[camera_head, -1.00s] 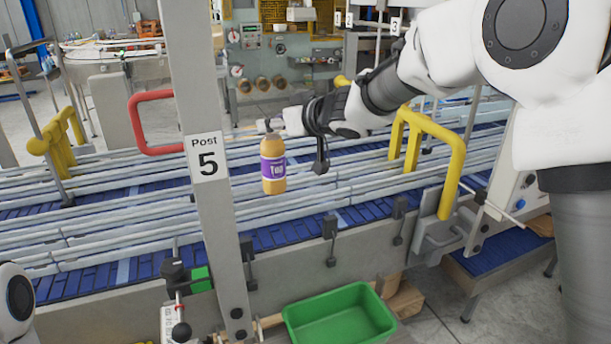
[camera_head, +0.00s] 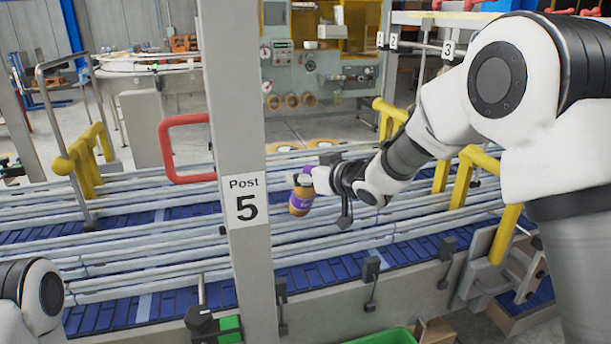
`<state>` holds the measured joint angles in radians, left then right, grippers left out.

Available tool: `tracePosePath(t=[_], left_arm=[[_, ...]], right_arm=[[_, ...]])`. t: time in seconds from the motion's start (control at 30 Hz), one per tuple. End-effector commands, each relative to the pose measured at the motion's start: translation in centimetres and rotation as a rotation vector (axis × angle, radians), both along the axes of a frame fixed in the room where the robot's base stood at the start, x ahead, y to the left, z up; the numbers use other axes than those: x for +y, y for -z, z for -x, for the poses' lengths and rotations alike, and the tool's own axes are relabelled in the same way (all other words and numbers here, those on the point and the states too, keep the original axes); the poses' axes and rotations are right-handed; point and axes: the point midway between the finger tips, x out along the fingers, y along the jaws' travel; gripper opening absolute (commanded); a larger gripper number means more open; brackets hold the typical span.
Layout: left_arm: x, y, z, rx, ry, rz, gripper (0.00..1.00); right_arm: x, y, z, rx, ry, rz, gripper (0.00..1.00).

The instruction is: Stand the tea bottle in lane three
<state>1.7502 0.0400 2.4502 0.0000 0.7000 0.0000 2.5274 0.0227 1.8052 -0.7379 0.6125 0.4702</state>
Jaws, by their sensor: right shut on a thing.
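The tea bottle (camera_head: 300,204) is amber with a purple label. It leans in the head view, just right of the Post 5 column. My right gripper (camera_head: 308,182) is shut on its upper part, and the fingers partly hide it. The bottle appears above the conveyor's rails, and I see no clear contact with them. The conveyor's lanes run left to right between pale rails (camera_head: 420,222) over blue belt. Small signs 1, 2 and 3 (camera_head: 447,49) stand at the upper right; which lane is three is unclear. My left gripper is out of view.
The grey Post 5 column (camera_head: 240,120) stands close left of the bottle. A red handle (camera_head: 166,150) is beyond it. Yellow guards (camera_head: 468,180) stand at the right and left (camera_head: 82,170). A green bin (camera_head: 385,338) shows at the bottom edge.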

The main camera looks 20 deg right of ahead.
Motion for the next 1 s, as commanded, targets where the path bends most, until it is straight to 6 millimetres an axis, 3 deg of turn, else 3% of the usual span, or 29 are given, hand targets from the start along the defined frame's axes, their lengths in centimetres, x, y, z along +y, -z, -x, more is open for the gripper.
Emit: tracePosePath(t=[0.03,0.07,0.1,0.13,0.57,0.67,1.0], left_arm=[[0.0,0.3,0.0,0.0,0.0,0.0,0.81],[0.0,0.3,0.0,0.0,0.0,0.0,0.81],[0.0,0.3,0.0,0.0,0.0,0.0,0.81],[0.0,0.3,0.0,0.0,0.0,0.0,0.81],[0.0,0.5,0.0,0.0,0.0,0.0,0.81],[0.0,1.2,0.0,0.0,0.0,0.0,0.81],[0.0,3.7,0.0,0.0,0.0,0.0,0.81]], right_arm=[[-0.1,1.4,0.2,0.025,0.004,0.005,0.0],[-0.1,1.4,0.2,0.026,0.005,0.004,0.0],[-0.1,1.5,0.2,0.027,0.005,0.004,0.57],[-0.1,1.5,0.2,0.027,0.005,0.004,0.66],[-0.3,1.0,0.4,0.018,0.004,0.001,0.66],[-0.9,0.5,1.6,0.016,0.004,0.001,0.66],[-3.9,-2.5,8.8,0.009,0.003,-0.003,0.66]])
